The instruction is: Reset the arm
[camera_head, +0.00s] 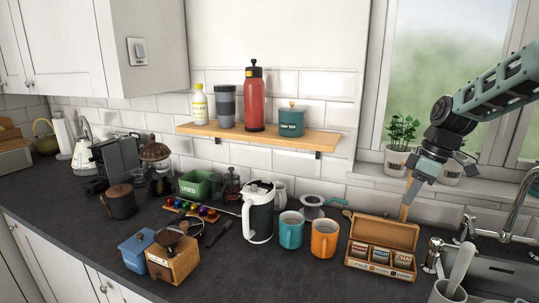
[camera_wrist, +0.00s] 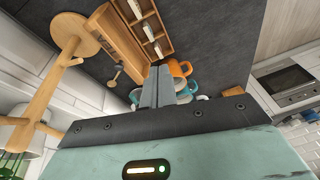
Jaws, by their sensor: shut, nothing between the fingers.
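My gripper (camera_head: 411,190) hangs at the right in the head view, in front of the window sill and above the open wooden tea box (camera_head: 388,230). Its fingers are shut and hold nothing. In the wrist view my gripper (camera_wrist: 168,72) shows its two closed fingers at the centre. The tea box (camera_wrist: 148,25) lies beyond them at the top, with the orange mug (camera_wrist: 180,68) just past the fingertips.
An orange mug (camera_head: 325,238), a teal mug (camera_head: 291,230) and a white kettle (camera_head: 258,212) stand left of the box. A tap (camera_head: 510,215) and sink are at the right. Potted plants (camera_head: 398,145) stand on the sill. A wooden shelf (camera_head: 260,135) carries bottles.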

